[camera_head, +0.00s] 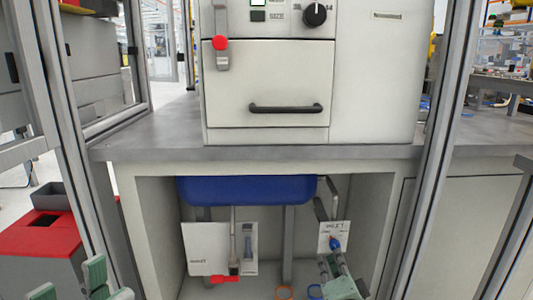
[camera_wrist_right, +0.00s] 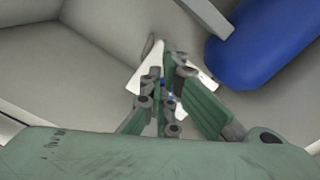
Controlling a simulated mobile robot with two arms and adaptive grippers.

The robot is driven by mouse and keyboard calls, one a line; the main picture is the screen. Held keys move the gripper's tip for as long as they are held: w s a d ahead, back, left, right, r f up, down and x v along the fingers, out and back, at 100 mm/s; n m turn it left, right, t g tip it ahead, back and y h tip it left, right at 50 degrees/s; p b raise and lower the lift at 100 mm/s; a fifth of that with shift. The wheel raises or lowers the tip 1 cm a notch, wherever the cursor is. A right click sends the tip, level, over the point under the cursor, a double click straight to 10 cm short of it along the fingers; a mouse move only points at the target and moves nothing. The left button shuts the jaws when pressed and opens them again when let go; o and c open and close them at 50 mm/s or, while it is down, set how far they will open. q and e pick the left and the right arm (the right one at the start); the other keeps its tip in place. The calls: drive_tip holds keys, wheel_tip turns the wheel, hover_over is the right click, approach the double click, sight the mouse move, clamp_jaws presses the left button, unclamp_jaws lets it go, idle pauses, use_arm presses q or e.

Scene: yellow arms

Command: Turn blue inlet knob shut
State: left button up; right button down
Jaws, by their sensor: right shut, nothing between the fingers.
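The blue inlet knob (camera_head: 336,243) sits on a white plate (camera_head: 327,229) under the counter, right of centre in the head view. My right gripper (camera_head: 328,264) is just below the knob, its fingers shut with nothing between them. In the right wrist view the fingertips (camera_wrist_right: 168,95) meet in front of the white plate (camera_wrist_right: 146,72), and only a bit of the blue knob (camera_wrist_right: 162,83) shows between them. Whether they touch it I cannot tell. My left gripper (camera_head: 70,281) is at the bottom left, its green fingers apart and empty, partly cut off.
A blue tank (camera_head: 246,190) hangs under the counter and also shows close by in the right wrist view (camera_wrist_right: 265,50). A red-handled valve (camera_head: 224,279) is at the lower left of the cabinet. Metal frame posts (camera_head: 437,150) stand on both sides of the opening.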

drive_tip(key=shift+w+r, duration=0.2)
drive_tip(key=shift+w+d+r+p, duration=0.1)
drive_tip(key=shift+d+r+p, duration=0.15)
drive_tip(key=shift+p, duration=0.05)
idle(0.7)
drive_tip(key=shift+a+r+p, duration=0.1)
drive_tip(key=shift+p, duration=0.4)
